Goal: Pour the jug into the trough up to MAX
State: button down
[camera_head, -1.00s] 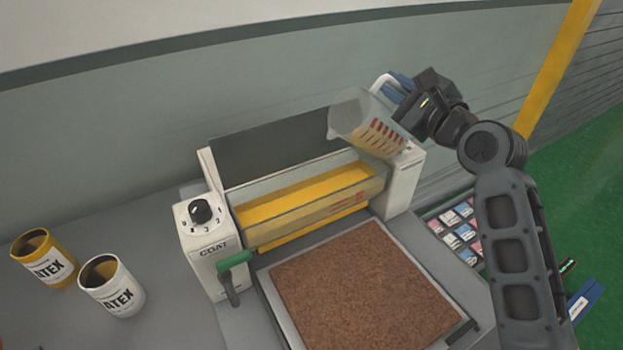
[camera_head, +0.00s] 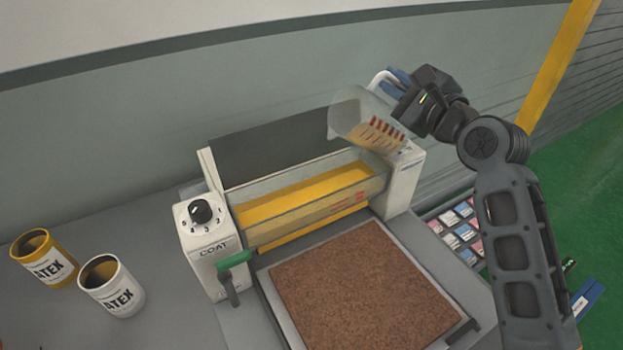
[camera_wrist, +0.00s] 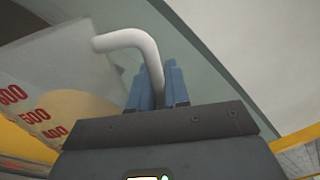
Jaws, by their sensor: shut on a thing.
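The clear jug (camera_head: 352,117) with red marks is tilted, spout down to the left, above the right end of the trough (camera_head: 308,207). Yellow liquid (camera_head: 300,194) lies in the trough. Some yellowish liquid shows low in the jug; no stream can be made out. My gripper (camera_head: 392,85) is shut on the jug's white handle; the handle (camera_wrist: 140,45) stands between the blue fingers in the wrist view. Red marks show on the trough's front wall, but the MAX mark cannot be read.
A brown slab (camera_head: 355,290) lies in front of the trough. A yellow can (camera_head: 42,262) and a white can (camera_head: 112,290) stand at the left. Colored cards (camera_head: 462,232) lie at the right.

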aim_at(378, 113)
jog(key=shift+s+a+r+n+b, duration=0.3)
jog(key=shift+a+n+b, duration=0.1)
jog(key=shift+n+b, duration=0.35)
dwell(1.6)
jog(key=shift+s+a+r+n+b, duration=0.15)
jog(key=shift+s+a+n+b, duration=0.2)
jog(key=shift+a+n+b, duration=0.55)
dwell(1.9)
jog(key=shift+s+a+n+p, duration=0.45)
jog(key=shift+s+a+n, duration=0.25)
jog(key=shift+a+n, duration=0.3)
dwell(1.8)
